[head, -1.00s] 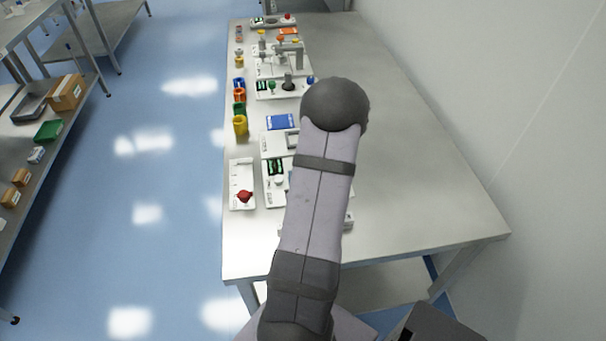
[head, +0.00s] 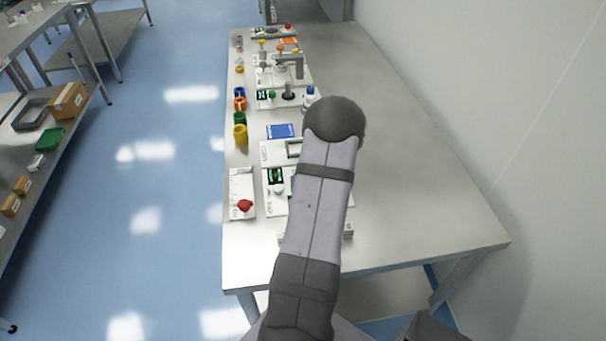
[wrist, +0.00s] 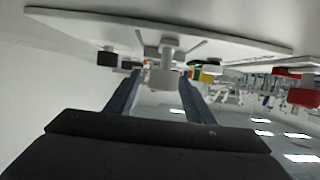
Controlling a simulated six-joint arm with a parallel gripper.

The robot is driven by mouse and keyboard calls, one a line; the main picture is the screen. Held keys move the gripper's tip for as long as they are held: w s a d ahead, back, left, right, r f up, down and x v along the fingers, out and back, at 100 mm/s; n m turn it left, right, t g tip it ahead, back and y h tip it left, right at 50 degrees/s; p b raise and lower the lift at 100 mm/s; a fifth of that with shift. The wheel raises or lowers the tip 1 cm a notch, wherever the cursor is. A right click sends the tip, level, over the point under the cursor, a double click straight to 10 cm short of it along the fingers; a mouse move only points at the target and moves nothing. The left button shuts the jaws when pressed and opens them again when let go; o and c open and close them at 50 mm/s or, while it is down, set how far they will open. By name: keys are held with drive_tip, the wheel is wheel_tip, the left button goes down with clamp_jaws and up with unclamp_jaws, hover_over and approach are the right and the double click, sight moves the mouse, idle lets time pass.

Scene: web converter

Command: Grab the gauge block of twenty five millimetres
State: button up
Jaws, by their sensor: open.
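My gripper (wrist: 160,88) shows in the wrist view with its two blue-grey fingers apart. A pale round knob on a stem (wrist: 165,76) appears between or beyond the fingers; I cannot tell its distance or any contact. In the head view my own arm hides the gripper. A small pale grey piece (head: 348,230) shows right of my arm near the table's front, partly hidden. I cannot tell whether it is a gauge block. No twenty five millimetre marking is readable in either view.
The steel table (head: 420,220) is bare on its right side. A white tray with a red knob (head: 244,206) stands at its left edge. Yellow (head: 240,134) and other coloured cups line that edge. A blue-topped piece (head: 281,130) and several white fixtures stand along the left half.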

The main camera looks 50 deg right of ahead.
drive_tip(key=shift+p+x, duration=0.6)
drive_tip(key=shift+x, duration=1.45)
drive_tip(key=shift+r, duration=0.1)
clamp_jaws()
